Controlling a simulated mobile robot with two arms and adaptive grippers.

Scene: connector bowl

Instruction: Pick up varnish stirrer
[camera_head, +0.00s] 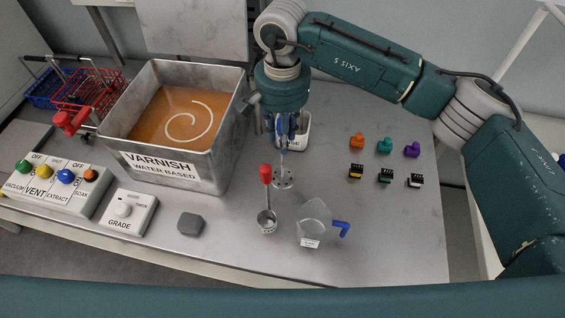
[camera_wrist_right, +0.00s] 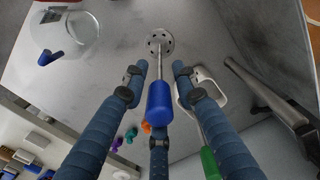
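The varnish stirrer stands upright, with a blue handle (camera_wrist_right: 159,102), a thin rod and a perforated metal disc (camera_head: 283,179) low over the table or resting on it. The disc (camera_wrist_right: 159,41) also shows in the right wrist view. My right gripper (camera_head: 284,138) points down over the stirrer. In the wrist view its blue fingers (camera_wrist_right: 160,72) are spread around the handle, with visible gaps at the sides. The head view mostly hides the handle behind the fingers. The varnish tank (camera_head: 222,150), a metal box of orange liquid, stands to the left. My left gripper is not in view.
A white holder (camera_head: 302,134) with a green-handled tool (camera_wrist_right: 210,161) stands close behind the gripper. A red-handled ladle (camera_head: 266,176) and a clear jug (camera_head: 314,215) stand in front. Small coloured connectors (camera_head: 384,146) lie to the right. Control boxes (camera_head: 125,213) and wire baskets are left.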

